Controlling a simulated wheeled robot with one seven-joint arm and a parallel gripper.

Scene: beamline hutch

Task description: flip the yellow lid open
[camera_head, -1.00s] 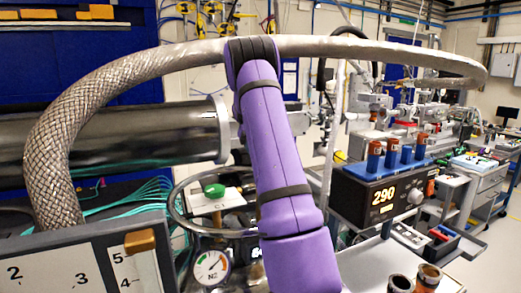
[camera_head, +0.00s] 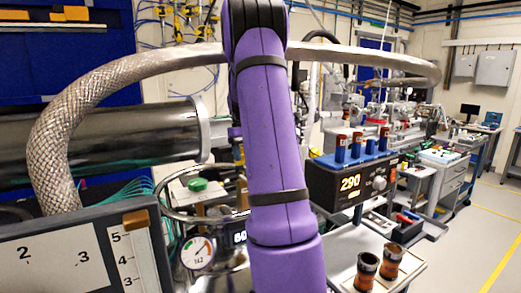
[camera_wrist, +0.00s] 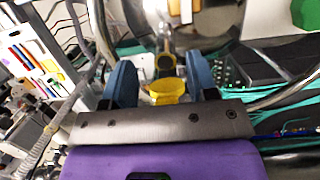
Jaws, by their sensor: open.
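My gripper (camera_wrist: 160,64) shows in the wrist view as two blue fingers, apart, with nothing held between them. A yellow rounded piece (camera_wrist: 168,88), which looks like the lid, shows between the fingers, close to the gripper's dark palm plate. Whether a finger touches it I cannot tell. A smaller dark round part with a yellow edge (camera_wrist: 165,63) shows just beyond it. In the head view my purple arm stands in front, and I cannot make out my gripper or the yellow lid there.
A braided metal hose (camera_head: 60,120) arches over a steel cylinder (camera_head: 110,135). A pressure gauge (camera_head: 197,252) and a green knob (camera_head: 197,184) are left of my arm. Open floor (camera_head: 495,215) lies far right.

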